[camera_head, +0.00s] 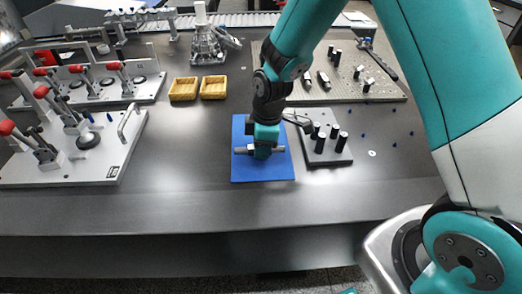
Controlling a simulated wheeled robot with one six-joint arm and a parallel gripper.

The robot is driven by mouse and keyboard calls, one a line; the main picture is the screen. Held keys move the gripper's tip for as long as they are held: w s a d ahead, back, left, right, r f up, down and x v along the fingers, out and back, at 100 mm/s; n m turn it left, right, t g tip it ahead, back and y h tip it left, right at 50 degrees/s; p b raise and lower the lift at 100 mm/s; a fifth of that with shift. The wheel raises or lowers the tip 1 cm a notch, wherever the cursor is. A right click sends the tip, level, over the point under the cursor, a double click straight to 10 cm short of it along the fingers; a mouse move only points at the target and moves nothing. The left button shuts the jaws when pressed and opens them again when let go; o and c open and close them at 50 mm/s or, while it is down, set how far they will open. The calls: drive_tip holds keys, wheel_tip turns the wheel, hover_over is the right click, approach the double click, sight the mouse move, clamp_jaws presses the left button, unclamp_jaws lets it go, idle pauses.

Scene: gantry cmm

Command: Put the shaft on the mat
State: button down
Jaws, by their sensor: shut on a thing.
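The blue mat (262,172) lies flat on the dark table near its front middle. The shaft (241,150), a short grey metal rod, lies crosswise under my gripper, over the mat. Its two ends stick out left and right of the jaws. My gripper (263,153) points down over the middle of the mat and is shut on the shaft. The middle of the shaft is hidden by the gripper. I cannot tell whether the shaft touches the mat or is held just above it.
A dark block with several black pegs (326,152) stands right beside the mat. Two yellow trays (198,88) sit behind it to the left. Fixture plates with red-handled clamps (70,165) fill the left side. A perforated plate (385,92) lies at back right. The table's front strip is clear.

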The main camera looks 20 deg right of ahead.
drive_tip(key=shift+f, duration=0.75)
drive_tip(key=shift+f, duration=0.1)
drive_tip(key=c, duration=0.8)
unclamp_jaws()
wheel_tip(320, 180, up, 12)
drive_tip(key=d+p, duration=0.1)
drive_tip(key=s+a+r+m+y, duration=0.1)
drive_tip(key=s+r+m, duration=0.1)
drive_tip(key=s+r, duration=0.2)
drive_tip(key=s+a+r+m+y, duration=0.1)
drive_tip(key=s+a+r+m, duration=0.1)
drive_tip(key=s, duration=0.9)
drive_tip(key=s+a+r+m, duration=0.2)
drive_tip(key=s+r+m, duration=0.1)
drive_tip(key=s+r, duration=0.3)
drive_tip(key=shift+s+a+r+y, duration=0.1)
drive_tip(key=shift+s+r+y, duration=0.1)
drive_tip(key=shift+s, duration=0.3)
drive_tip(key=shift+s+a+r+y, duration=0.1)
drive_tip(key=shift+s+y, duration=0.1)
drive_tip(key=shift+s, duration=0.25)
